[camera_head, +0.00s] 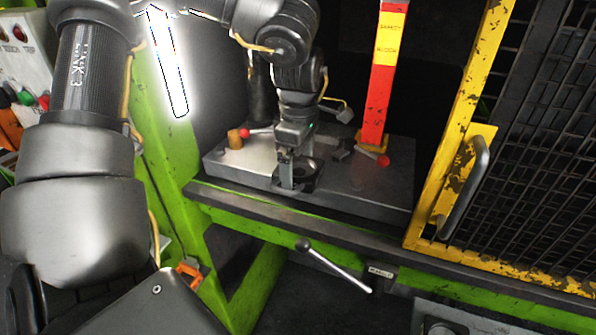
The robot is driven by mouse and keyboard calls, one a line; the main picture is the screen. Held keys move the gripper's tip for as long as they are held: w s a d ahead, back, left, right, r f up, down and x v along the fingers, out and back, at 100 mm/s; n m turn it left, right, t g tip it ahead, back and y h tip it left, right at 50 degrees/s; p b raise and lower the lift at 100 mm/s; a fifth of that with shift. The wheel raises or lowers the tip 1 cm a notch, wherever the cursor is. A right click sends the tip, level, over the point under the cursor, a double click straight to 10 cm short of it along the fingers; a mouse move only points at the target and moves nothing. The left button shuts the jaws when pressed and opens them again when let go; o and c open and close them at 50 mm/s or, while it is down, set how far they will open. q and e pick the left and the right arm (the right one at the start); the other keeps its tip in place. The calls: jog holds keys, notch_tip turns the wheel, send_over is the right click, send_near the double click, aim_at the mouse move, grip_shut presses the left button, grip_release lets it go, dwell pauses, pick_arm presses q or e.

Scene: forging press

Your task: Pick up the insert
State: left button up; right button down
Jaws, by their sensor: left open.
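A dark, round, ring-like piece, which looks like the insert (311,170), sits in the grey press bed plate (350,192). My left gripper (288,178) points down at it from above, with its fingers at the piece's left side. The gripper is open. The fingers hide part of the piece, and I cannot tell whether they touch it. My right gripper is not in view.
A red safety block post (384,75) stands on the plate at the right rear. A yellow mesh gate (462,150) bounds the right side. A lever (335,266) sticks out below the front edge.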

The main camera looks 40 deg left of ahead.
pick_arm(q)
jog(key=shift+c, duration=0.3)
jog(key=shift+d, duration=0.1)
jog(key=shift+c, duration=1.1)
jog(key=shift+w, duration=0.1)
jog(key=c, duration=1.7)
jog(key=shift+r, duration=0.1)
jog(key=shift+r, duration=0.1)
